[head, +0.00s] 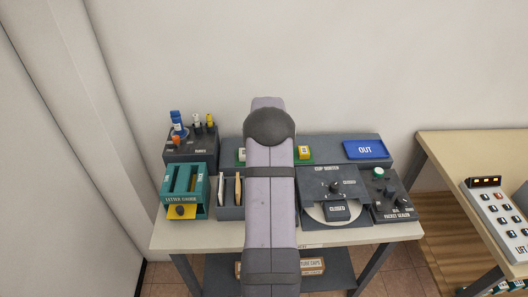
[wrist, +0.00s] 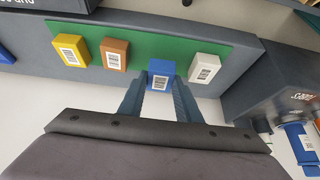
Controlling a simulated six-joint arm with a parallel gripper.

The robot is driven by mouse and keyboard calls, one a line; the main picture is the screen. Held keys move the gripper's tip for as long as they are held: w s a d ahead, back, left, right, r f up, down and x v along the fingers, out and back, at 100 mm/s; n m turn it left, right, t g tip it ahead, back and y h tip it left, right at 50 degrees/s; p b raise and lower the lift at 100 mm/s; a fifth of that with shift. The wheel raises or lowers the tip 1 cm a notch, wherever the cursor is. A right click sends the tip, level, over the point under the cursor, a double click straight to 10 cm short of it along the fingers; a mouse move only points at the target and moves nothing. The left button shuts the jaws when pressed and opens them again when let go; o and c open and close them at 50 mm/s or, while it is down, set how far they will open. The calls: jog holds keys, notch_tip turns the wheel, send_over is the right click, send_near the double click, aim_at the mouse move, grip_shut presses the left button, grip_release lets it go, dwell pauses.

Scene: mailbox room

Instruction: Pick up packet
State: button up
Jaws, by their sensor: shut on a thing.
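In the wrist view, the blue packet (wrist: 161,69) with a white label is between the two fingers of my gripper (wrist: 160,86), which is shut on it. The packet is at the edge of the green mat (wrist: 190,43); I cannot tell whether it touches the mat. A white packet (wrist: 205,68) stands to its right, and an orange-brown packet (wrist: 115,53) and a yellow packet (wrist: 71,50) stand to its left. In the head view my arm hides the gripper and the blue packet; the yellow packet (head: 303,153) and the white packet (head: 241,154) show on either side.
In the head view, a blue OUT tray (head: 365,149) lies on the shelf at right. A dark cap sorter (head: 337,187) and packet sealer (head: 390,195) stand before it. A green letter gauge (head: 184,185) and a tubes rack (head: 191,145) stand at left. Another table (head: 470,150) is far right.

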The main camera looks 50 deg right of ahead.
notch_tip(320, 180, up, 7)
jog(key=shift+b, duration=0.9)
jog(key=s+a+f+m+g+p, duration=0.1)
jog(key=s+a+f+m+g, duration=0.1)
jog(key=m, duration=0.3)
jog(key=s+a+f+m+g+p, duration=0.1)
jog(key=s+a+f+m+g, duration=0.2)
jog(key=m, duration=0.2)
jog(key=s+a+f+m+g+p, duration=0.1)
jog(key=s+a+f+m+g, duration=0.1)
jog(key=m, duration=0.3)
jog(key=shift+s+a+f+h, duration=0.1)
jog(key=shift+s+a+h, duration=0.1)
jog(key=shift+s, duration=0.2)
jog(key=shift+s+a+f+h, duration=0.1)
jog(key=shift+s+a+h, duration=0.1)
jog(key=shift+s, duration=0.2)
jog(key=m, duration=0.1)
jog(key=s+m+g, duration=0.1)
jog(key=m, duration=0.1)
jog(key=shift+s+a+y, duration=0.2)
jog(key=shift+s+y, duration=0.05)
jog(key=shift+y, duration=0.15)
jog(key=shift+f+b, duration=0.6)
jog(key=shift+f, duration=1.45)
jog(key=shift+b, duration=0.75)
